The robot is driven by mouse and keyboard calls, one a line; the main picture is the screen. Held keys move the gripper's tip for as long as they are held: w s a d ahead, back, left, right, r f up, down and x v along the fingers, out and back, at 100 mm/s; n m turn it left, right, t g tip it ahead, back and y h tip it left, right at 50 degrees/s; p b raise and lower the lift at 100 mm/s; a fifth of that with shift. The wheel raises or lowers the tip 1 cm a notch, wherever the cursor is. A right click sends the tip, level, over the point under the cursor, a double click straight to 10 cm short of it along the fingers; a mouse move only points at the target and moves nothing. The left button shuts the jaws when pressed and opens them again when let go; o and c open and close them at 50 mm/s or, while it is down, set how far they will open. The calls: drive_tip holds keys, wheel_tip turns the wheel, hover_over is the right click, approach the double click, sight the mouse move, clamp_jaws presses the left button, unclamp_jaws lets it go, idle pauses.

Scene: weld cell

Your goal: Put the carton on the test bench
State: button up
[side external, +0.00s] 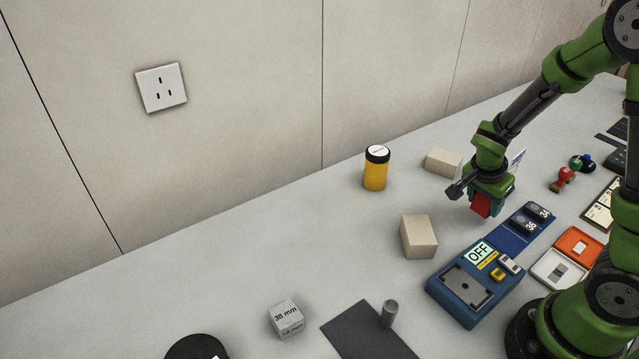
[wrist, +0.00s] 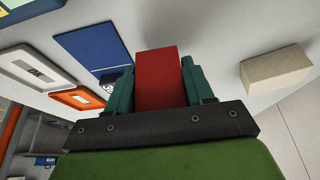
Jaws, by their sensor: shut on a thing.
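My gripper (side external: 486,201) is shut on a red carton (side external: 481,205) and holds it above the table. In the wrist view the red carton (wrist: 157,78) stands between the two teal fingers, its far end sticking out past them. The test bench appears to be the blue unit (side external: 440,287) with a grey plate, an "OFF" display and small switches. It lies in front of my gripper, lower in the side view. The carton is apart from it, and the plate is bare.
A beige block (side external: 419,238) stands just left of the bench, another (side external: 443,162) behind. A blue mat (side external: 512,236) with dark numbered pieces adjoins the bench. Orange and white trays (side external: 578,243) lie right. A yellow jar (side external: 376,170) stands at the back.

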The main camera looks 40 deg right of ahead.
drive_tip(key=shift+f, duration=1.4)
drive_tip(key=o, duration=1.2)
drive_tip(key=shift+c, duration=0.2)
drive_tip(key=s+a+r+n+t+y, duration=0.2)
drive_tip(key=a+r+n, duration=0.5)
drive_tip(key=r, duration=0.5)
drive_tip(key=s+a+r+n+t+y, duration=0.2)
drive_tip(key=a+r+n+t+y, duration=0.2)
drive_tip(key=a+r+n, duration=0.3)
drive_tip(key=shift+s+a+r+t+y, duration=0.25)
drive_tip(key=shift+a+r+t, duration=0.35)
drive_tip(key=shift+a+r, duration=1.9)
